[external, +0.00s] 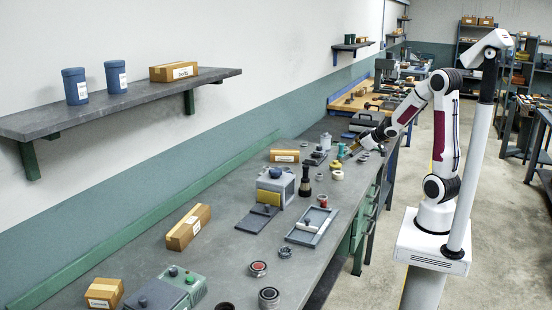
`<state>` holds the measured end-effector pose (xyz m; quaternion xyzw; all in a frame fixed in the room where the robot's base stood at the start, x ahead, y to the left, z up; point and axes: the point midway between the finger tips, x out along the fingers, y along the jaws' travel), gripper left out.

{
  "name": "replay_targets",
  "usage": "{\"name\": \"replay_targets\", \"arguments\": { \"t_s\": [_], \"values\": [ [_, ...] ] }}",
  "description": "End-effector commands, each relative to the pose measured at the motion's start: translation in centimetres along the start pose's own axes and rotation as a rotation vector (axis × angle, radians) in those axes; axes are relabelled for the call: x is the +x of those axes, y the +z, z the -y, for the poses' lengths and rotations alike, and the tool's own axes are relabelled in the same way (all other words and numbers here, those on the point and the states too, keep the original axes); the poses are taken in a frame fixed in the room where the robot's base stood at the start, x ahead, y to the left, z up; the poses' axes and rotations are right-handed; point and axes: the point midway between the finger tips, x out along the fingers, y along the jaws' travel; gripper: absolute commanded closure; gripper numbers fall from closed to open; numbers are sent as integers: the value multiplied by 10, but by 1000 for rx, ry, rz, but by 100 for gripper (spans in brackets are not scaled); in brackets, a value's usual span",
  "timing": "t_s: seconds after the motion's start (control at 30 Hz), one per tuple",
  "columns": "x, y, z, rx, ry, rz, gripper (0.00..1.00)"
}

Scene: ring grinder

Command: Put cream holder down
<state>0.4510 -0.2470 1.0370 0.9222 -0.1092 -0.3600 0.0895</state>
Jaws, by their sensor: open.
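A small cream, round piece (337,175), which looks like the cream holder, sits on the grey workbench (225,262) near its right edge. My gripper (352,151) is open. It is low over the bench, farther back than the cream piece and apart from it in the picture.
A grey-white machine (277,186), a black upright tool (305,182) and a grey tray (312,227) stand nearer on the bench. Several small round parts lie around the cream piece. Cardboard boxes (188,227) lie at left.

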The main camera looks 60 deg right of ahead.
Motion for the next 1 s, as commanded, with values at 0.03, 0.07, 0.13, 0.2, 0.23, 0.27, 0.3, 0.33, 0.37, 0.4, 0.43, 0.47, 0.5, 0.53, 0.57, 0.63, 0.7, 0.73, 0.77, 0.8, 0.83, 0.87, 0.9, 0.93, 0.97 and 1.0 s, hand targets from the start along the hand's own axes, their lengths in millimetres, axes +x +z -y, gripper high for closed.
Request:
{"name": "replay_targets", "arguments": {
  "t_s": [0.03,0.07,0.13,0.2,0.23,0.27,0.3,0.33,0.37,0.4,0.43,0.47,0.5,0.53,0.57,0.63,0.7,0.73,0.77,0.8,0.83,0.87,0.9,0.93,0.97,1.0],
  "values": [
    [8,7,-2,6,-17,-2,41],
    [12,10,-3,8,-29,-7,41],
    [21,16,-3,17,-59,-19,41],
    [29,24,-3,26,-92,-31,41],
    [33,27,-3,32,-106,-36,41],
    [36,30,-2,36,-121,-42,41],
    [39,34,-1,44,-141,-49,41],
    [42,37,0,50,-156,-55,41],
    [44,40,0,57,-170,-59,41],
    [46,44,2,65,-188,-66,41],
    [48,46,3,70,-202,-70,41],
    [49,48,4,76,-213,-75,41],
    [50,51,5,82,-227,-79,41],
    [51,53,6,87,-237,-83,41],
    [52,54,6,92,-244,-86,41],
    [53,56,8,97,-257,-91,41],
    [53,57,9,100,-265,-93,41],
    [53,57,9,101,-266,-94,41],
    [53,57,9,101,-267,-94,41],
    [53,57,9,101,-267,-94,41],
    [53,57,9,101,-267,-94,41],
    [53,57,9,101,-267,-94,41],
    [53,57,9,101,-267,-94,41],
    [53,57,9,100,-266,-94,41],
    [53,57,9,100,-266,-94,41],
    [53,57,9,100,-266,-94,41]
  ]
}}
